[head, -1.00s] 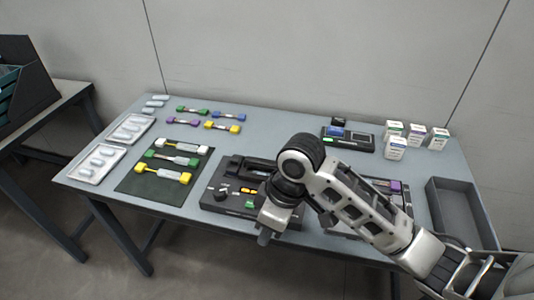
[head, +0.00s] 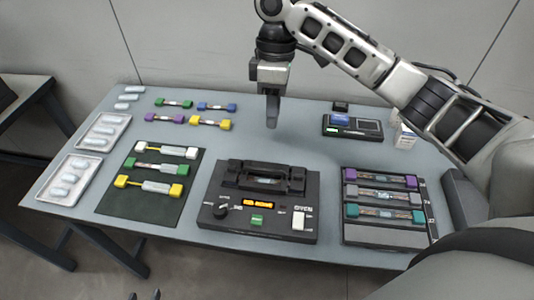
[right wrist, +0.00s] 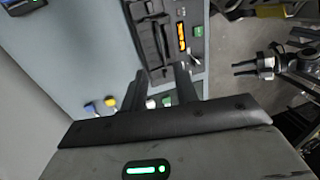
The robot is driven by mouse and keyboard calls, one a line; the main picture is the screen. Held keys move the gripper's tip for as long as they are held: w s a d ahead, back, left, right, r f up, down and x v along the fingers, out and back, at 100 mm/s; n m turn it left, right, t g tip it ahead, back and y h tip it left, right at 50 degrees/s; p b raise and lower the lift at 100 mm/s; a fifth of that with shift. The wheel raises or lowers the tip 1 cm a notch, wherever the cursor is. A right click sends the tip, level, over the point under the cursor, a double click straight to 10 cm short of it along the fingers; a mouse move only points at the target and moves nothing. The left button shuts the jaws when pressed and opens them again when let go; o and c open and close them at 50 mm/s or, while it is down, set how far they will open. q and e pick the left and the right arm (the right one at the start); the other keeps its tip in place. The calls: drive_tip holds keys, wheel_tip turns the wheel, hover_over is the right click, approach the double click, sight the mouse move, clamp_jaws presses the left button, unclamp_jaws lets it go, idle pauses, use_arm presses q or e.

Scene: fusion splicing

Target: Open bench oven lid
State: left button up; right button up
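The bench oven (head: 215,225) is a black box marked OVEN, with a knob, an orange display, a green button and a white switch. Its lid (head: 238,168) is the dark raised part along the back, with a pale strip in the middle; I cannot tell whether it is fully shut. The oven also shows in the right wrist view (right wrist: 191,15). My right gripper (head: 272,124) hangs behind the oven, apart from it and empty. Its fingers are apart in the right wrist view (right wrist: 160,78). My left gripper (head: 144,296) barely shows at the bottom edge, open and empty.
A rack (head: 389,239) with several coloured-end holders stands right of the oven. A dark mat (head: 119,205) with similar holders lies left. Two trays (head: 87,143) are further left. A small device (head: 353,135) stands back right.

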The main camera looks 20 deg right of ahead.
hover_over(271, 175)
wheel_tip(271, 175, down, 13)
clamp_jaws()
